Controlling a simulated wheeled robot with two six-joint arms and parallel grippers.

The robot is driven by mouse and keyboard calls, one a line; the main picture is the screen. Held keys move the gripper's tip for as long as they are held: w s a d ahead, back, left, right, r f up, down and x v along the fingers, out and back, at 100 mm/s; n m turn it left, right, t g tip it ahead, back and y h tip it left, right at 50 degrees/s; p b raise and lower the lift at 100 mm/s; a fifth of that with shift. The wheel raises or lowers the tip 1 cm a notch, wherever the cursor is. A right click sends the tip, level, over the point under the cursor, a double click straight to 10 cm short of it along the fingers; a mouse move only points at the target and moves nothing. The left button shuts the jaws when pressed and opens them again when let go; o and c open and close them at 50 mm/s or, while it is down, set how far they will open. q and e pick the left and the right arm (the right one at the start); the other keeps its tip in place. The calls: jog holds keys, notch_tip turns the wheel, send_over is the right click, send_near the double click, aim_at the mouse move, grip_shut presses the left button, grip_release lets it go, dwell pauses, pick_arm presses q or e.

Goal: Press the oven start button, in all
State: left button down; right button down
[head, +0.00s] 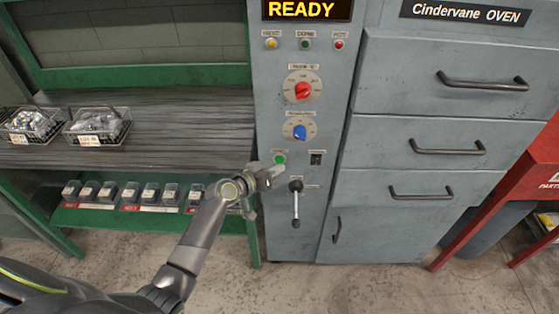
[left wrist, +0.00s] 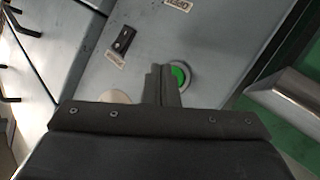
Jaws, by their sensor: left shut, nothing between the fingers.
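The oven's control panel (head: 268,110) is a grey column with a lit display (head: 306,9) reading READY. The green start button (head: 280,159) sits low on the panel, below the blue knob (head: 300,132). My left gripper (head: 272,172) is shut and empty, just below the button in the head view. In the left wrist view the shut fingertips (left wrist: 162,72) are right beside the green button (left wrist: 180,75) and hide part of its rim. I cannot tell whether they touch it. My right gripper is not in view.
A black rocker switch (head: 316,158) is right of the button, and a lever (head: 296,205) hangs below. A red knob (head: 302,90) is higher up. Oven drawers (head: 440,130) with handles are to the right. A workbench (head: 180,130) with wire baskets (head: 98,127) is to the left.

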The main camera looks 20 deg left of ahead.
pick_arm(q)
jog(key=shift+w, duration=0.1)
dwell(0.5)
jog(key=shift+w+a+b, duration=0.15)
jog(key=shift+w+b, duration=0.15)
jog(key=shift+w, duration=0.05)
jog(key=shift+w+a+b, duration=0.1)
jog(key=shift+w+b, duration=0.25)
dwell(0.5)
dwell(0.4)
jog(key=shift+s+d+p, duration=0.25)
jog(key=shift+s+p, duration=0.1)
jog(key=shift+s, duration=0.45)
jog(key=s, duration=0.2)
jog(key=s+d+p, duration=0.1)
jog(key=s, duration=0.1)
jog(key=shift+s+d, duration=0.2)
jog(key=shift+s, duration=0.2)
